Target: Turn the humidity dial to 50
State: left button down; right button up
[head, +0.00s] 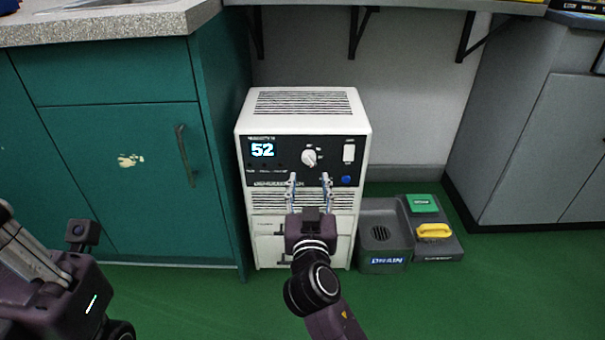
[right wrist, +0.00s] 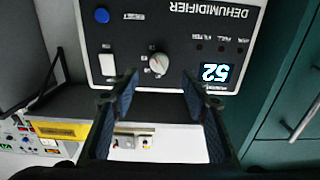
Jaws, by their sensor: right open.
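A white dehumidifier (head: 305,101) stands on the floor with a dark control panel. Its humidity dial (head: 309,158) is a round white knob, and the display (head: 262,149) beside it reads 52. My right gripper (head: 310,180) is open and empty in front of the panel, just below the dial in the head view. In the right wrist view the panel is upside down. There the dial (right wrist: 158,63) shows between and beyond the two open fingers, apart from them. My left arm is at the lower left of the head view; its fingers are not visible.
The panel also has a white rocker switch (head: 349,153) and a blue button (head: 346,180). A grey drain box (head: 385,265) and a tray with a yellow handle (head: 433,231) stand to the right. Green cabinets (head: 110,190) are close on the left. Green floor in front is clear.

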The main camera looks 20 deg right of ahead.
aim_at(309, 163)
jog(key=b+x, duration=0.1)
jog(key=x, duration=0.6)
jog(key=shift+w+d+f+b, duration=0.15)
jog(key=shift+w+b, duration=0.1)
jog(key=shift+b, duration=0.15)
jog(key=shift+c, duration=0.4)
jog(key=c, duration=1.1)
